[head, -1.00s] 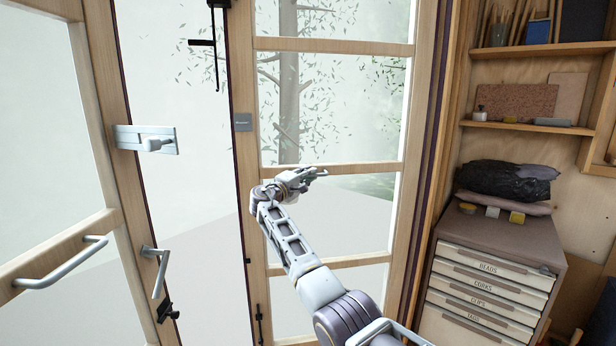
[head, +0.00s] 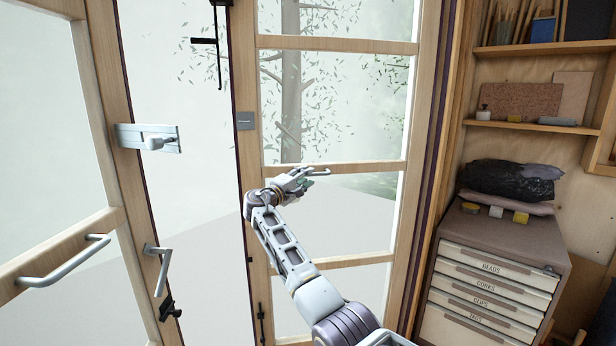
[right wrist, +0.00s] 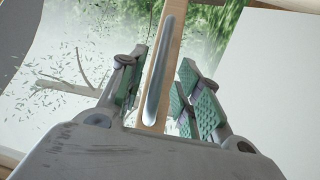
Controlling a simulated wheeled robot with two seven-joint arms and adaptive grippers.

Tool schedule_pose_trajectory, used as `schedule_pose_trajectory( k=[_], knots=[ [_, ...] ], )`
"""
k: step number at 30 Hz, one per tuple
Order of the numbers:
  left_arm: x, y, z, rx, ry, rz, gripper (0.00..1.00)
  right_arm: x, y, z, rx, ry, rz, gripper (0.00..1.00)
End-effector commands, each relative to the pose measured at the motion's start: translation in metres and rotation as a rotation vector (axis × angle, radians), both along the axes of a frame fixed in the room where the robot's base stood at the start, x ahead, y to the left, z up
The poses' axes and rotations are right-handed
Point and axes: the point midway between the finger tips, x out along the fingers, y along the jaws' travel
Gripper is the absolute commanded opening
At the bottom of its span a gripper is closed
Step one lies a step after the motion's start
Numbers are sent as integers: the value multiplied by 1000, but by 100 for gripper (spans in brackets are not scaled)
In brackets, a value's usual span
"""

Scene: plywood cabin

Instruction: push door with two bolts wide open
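The door with two bolts (head: 337,168) is a wood-framed glass leaf right of centre in the head view. One black bolt (head: 217,45) is at the top of its left stile and another (head: 261,325) is low down. My right gripper (head: 308,175) is at its middle rail. In the right wrist view my right gripper (right wrist: 155,85) is open, its green-padded fingers apart. A grey bar handle (right wrist: 160,75) on the wooden rail appears between them; I cannot tell whether they touch it. My left gripper is out of view.
Another glazed leaf (head: 112,110) stands at the left, with a latch plate (head: 148,138), bar handle (head: 65,262) and lever (head: 158,270). A gap to pale outdoors lies between the leaves. A drawer cabinet (head: 500,240) and shelves (head: 535,127) stand at the right.

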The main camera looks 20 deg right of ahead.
Motion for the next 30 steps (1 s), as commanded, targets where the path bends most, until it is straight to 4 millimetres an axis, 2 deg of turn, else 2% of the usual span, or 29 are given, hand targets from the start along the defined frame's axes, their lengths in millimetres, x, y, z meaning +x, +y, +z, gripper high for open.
schedule_pose_trajectory(
  k=[15, 21, 30],
  knots=[
    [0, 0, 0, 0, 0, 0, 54, -34, 63, -10, -1, 0, 3, 34],
    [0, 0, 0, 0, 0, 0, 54, -41, 75, -11, 0, 0, 2, 34],
    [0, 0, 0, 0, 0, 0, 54, -43, 78, -11, 0, 0, 2, 34]
  ],
)
